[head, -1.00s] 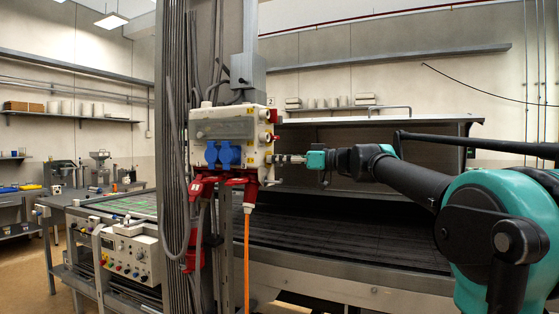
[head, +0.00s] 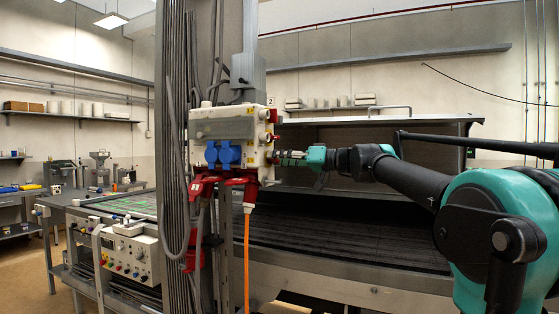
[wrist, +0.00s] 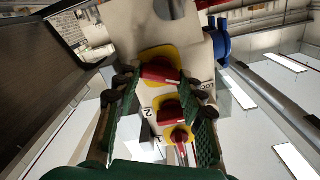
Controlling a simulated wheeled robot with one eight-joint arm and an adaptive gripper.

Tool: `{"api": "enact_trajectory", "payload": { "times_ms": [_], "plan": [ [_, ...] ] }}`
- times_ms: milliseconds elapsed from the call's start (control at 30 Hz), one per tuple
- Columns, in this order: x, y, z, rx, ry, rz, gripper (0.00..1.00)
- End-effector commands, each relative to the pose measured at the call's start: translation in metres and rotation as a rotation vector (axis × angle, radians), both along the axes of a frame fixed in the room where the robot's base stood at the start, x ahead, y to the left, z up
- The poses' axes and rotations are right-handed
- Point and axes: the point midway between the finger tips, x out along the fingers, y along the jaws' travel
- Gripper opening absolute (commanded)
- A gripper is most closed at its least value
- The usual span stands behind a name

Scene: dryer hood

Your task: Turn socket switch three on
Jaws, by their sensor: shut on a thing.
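The white socket box (head: 228,126) hangs on a column, with blue sockets (head: 223,154) on its front. Its side face shows in the wrist view with three red rotary switches on yellow plates. The top switch (wrist: 160,71) is between my fingertips. The middle switch (wrist: 167,108) has a "2" beside it, and a smaller switch (wrist: 182,139) is lowest. My gripper (wrist: 164,84) is closed around the top switch, with one finger on each side; exact contact is hard to see. In the head view my gripper (head: 279,156) reaches the box's right side.
Red plugs (head: 203,187) and an orange cable (head: 247,250) hang below the box. Grey cables run down the column to its left. A dark hood with a bench (head: 350,240) lies behind my arm. In the wrist view a blue socket cover (wrist: 221,42) sits near the box edge.

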Motion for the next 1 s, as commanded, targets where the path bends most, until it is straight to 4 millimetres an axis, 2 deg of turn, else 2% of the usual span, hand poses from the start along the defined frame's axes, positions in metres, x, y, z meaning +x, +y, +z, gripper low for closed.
{"api": "enact_trajectory", "payload": {
  "times_ms": [1000],
  "plan": [
    [0.002, -0.001, -0.0025, 0.315, 0.866, -0.002, 0.1]
  ]
}}
